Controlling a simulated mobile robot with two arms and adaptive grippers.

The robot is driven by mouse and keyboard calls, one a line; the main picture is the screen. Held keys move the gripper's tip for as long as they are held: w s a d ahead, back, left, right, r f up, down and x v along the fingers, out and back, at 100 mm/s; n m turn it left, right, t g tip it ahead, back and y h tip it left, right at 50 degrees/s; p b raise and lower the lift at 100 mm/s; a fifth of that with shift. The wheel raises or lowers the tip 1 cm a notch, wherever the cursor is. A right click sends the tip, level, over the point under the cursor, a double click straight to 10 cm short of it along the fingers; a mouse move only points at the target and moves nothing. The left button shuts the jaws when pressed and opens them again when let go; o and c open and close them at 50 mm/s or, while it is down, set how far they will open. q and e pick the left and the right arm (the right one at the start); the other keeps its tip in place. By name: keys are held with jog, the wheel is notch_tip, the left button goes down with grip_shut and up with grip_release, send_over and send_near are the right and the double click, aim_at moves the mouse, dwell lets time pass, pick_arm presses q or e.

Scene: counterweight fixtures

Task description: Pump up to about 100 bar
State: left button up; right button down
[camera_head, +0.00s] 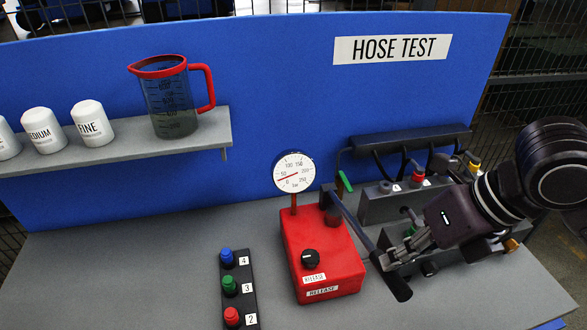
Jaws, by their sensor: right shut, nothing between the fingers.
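The red hand pump (322,254) stands on the grey bench. A black knob (310,259) and RELEASE labels are on its top and front. Its round white gauge (294,172) shows a red needle pointing left and slightly down, seemingly between 0 and 50 bar. The dark pump lever (354,221) slopes down to the right from the pump's back, ending in a black grip (395,282). My right gripper (389,261) is shut and empty beside the lever's grip end; I cannot tell whether it touches the lever. My left gripper is not in view.
A black strip with numbered blue, green and red fittings (230,285) lies left of the pump. A grey manifold with hoses (385,203) stands behind my right gripper. A shelf (150,141) with a jug (172,98) and white containers is at left. The front-left bench is clear.

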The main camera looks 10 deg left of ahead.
notch_tip(320, 180, down, 12)
jog(key=f+b, duration=0.1)
jog(key=b, duration=1.1)
notch_tip(320, 180, up, 13)
jog(key=p, duration=0.8)
jog(key=shift+f, duration=0.1)
jog(key=shift+f+b, duration=5.85)
jog(key=shift+f, duration=0.35)
notch_tip(320, 180, up, 13)
jog(key=p, duration=0.9)
jog(key=shift+f, duration=0.4)
